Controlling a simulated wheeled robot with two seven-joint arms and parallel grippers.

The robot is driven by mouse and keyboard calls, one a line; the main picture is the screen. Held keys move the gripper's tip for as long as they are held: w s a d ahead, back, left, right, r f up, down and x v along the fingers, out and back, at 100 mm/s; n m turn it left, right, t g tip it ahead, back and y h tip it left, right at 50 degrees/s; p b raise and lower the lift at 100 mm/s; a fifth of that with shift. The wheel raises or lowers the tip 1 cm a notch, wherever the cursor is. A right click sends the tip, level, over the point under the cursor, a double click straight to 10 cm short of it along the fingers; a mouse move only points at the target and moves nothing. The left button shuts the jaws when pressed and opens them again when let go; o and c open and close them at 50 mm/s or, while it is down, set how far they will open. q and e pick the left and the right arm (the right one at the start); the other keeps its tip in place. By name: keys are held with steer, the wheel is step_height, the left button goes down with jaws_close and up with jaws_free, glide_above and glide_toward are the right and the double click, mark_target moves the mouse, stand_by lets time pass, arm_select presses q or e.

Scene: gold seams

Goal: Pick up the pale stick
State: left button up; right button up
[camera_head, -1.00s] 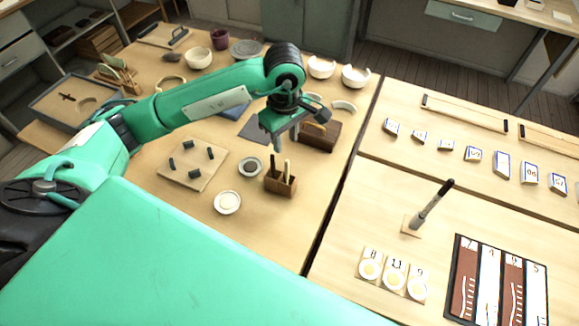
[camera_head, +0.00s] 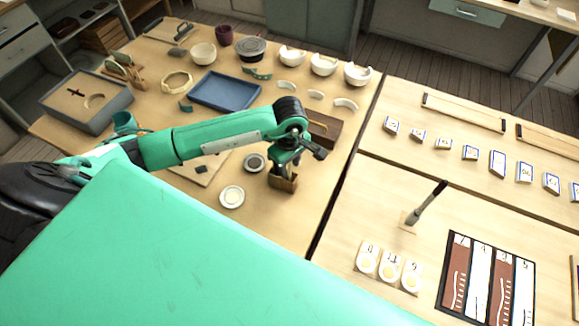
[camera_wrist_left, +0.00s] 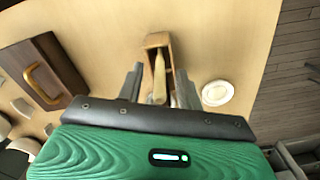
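The pale stick (camera_wrist_left: 159,84) stands in a small wooden holder, with its upper end toward the camera in the left wrist view. The holder (camera_wrist_left: 153,42) also shows in the head view (camera_head: 283,184), on the left table's right part. My left gripper (camera_wrist_left: 159,92) points down over the holder, its two fingers apart on either side of the pale stick. I see a gap between the stick and the left finger; contact on the right side is unclear. In the head view the gripper (camera_head: 283,166) hides the sticks. My right gripper is not in view.
A dark wooden box with a handle (camera_head: 325,130) stands close behind the gripper. Two small dishes, one dark (camera_head: 254,162) and one white (camera_head: 232,197), lie left of the holder. A blue tray (camera_head: 228,90) and bowls lie farther back. The table's right edge is near.

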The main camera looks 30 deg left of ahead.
arm_select(q)
jaws_close()
stand_by(0.3)
